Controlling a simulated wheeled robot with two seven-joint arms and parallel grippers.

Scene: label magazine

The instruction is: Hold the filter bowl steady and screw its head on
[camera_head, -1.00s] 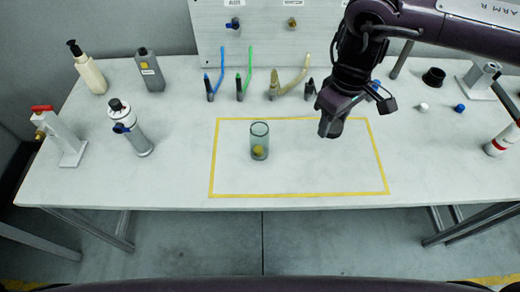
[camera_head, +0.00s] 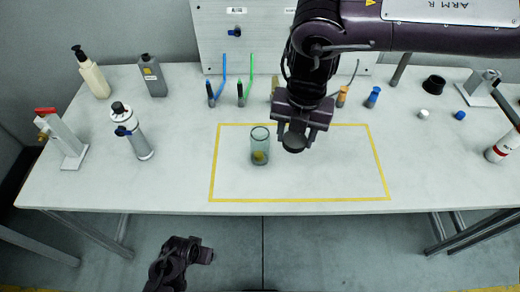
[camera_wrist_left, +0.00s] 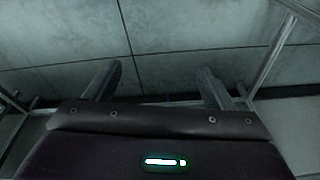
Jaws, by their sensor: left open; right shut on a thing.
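The filter bowl (camera_head: 260,138) is a clear greenish cylinder with a yellow piece low inside. It stands upright in the yellow outlined area on the table, with its top open. My right gripper (camera_head: 298,124) is just right of the bowl, shut on a dark round piece (camera_head: 293,143), seemingly the filter head, mostly hidden by the jaws. The piece appears apart from the bowl. My left gripper (camera_head: 204,254) is low in the head view, in front of the table and away from the bowl. In the left wrist view its fingers (camera_wrist_left: 157,82) are spread, with only floor behind them.
A grey and white canister (camera_head: 132,132), a red-handled stand (camera_head: 65,140) and two bottles (camera_head: 92,75) (camera_head: 153,76) stand at left. Hoses and connectors (camera_head: 372,97) line the back. A black ring (camera_head: 433,84) and small caps are at right. The outlined area's right half is clear.

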